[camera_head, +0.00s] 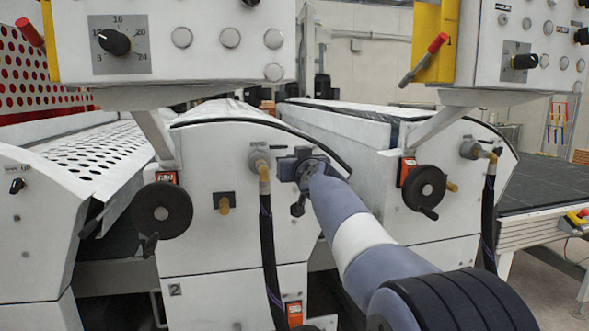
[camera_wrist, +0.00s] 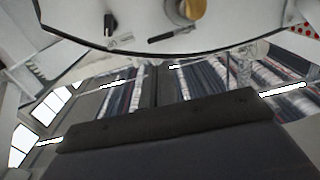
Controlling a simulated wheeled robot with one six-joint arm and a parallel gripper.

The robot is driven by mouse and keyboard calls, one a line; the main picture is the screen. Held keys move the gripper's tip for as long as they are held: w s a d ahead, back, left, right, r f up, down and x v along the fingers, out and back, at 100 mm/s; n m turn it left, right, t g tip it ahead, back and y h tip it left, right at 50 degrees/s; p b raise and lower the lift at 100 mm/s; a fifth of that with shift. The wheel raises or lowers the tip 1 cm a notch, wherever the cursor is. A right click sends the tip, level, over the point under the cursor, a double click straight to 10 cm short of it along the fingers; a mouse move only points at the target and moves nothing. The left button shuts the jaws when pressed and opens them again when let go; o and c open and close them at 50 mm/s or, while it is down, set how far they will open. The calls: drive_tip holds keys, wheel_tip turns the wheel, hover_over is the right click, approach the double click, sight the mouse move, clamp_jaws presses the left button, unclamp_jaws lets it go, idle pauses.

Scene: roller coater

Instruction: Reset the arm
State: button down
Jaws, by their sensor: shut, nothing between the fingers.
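My arm reaches from the lower right of the head view up to the front of the middle white coater unit (camera_head: 215,245). My gripper (camera_head: 297,172) is small and dark at the arm's end, in front of that panel, right of a brass-ended hose fitting. It is shut and holds nothing. I cannot tell whether it touches the panel. In the wrist view a dark block, likely part of my gripper, fills the lower middle. A white panel edge with a brass knob (camera_wrist: 192,9) shows above it.
A black handwheel (camera_head: 161,214) is left of my gripper and another (camera_head: 424,187) is right, on the second unit (camera_head: 385,165). Black hoses hang from the fittings. Control boxes with dials (camera_head: 170,42) overhang the units. A dark conveyor (camera_head: 545,182) lies at the right.

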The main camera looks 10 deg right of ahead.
drive_tip(key=shift+s, duration=0.4)
drive_tip(key=shift+w, duration=0.1)
